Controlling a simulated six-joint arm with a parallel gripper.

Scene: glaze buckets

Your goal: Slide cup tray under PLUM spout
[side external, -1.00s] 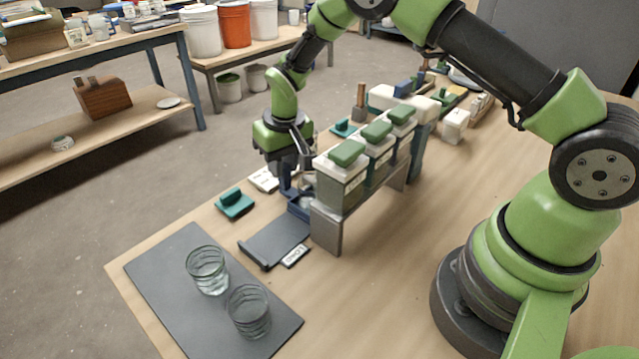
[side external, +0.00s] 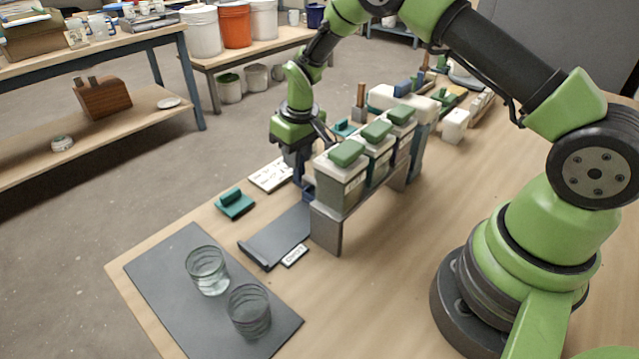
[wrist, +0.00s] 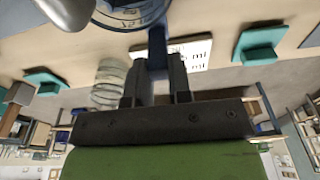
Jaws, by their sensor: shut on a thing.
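My gripper (side external: 300,165) is shut on the upright handle of the blue cup tray (side external: 308,188), at the front of the dispenser stand (side external: 327,230). In the wrist view my gripper (wrist: 157,78) has the blue handle between its fingers, and the round blue cup tray (wrist: 128,20) shows at the top edge. In the side view most of the tray is hidden by the gripper and stand. Several green-lidded buckets (side external: 340,190) stand in a row on the stand. I cannot read which is PLUM, and the spouts are hidden.
A dark runway plate (side external: 272,242) extends left from the stand, with a small label (side external: 295,255) beside it. Two clear glasses (side external: 207,270) stand on a dark mat (side external: 165,275). A teal block (side external: 235,204) and a white card (side external: 271,175) lie on the table left of the gripper.

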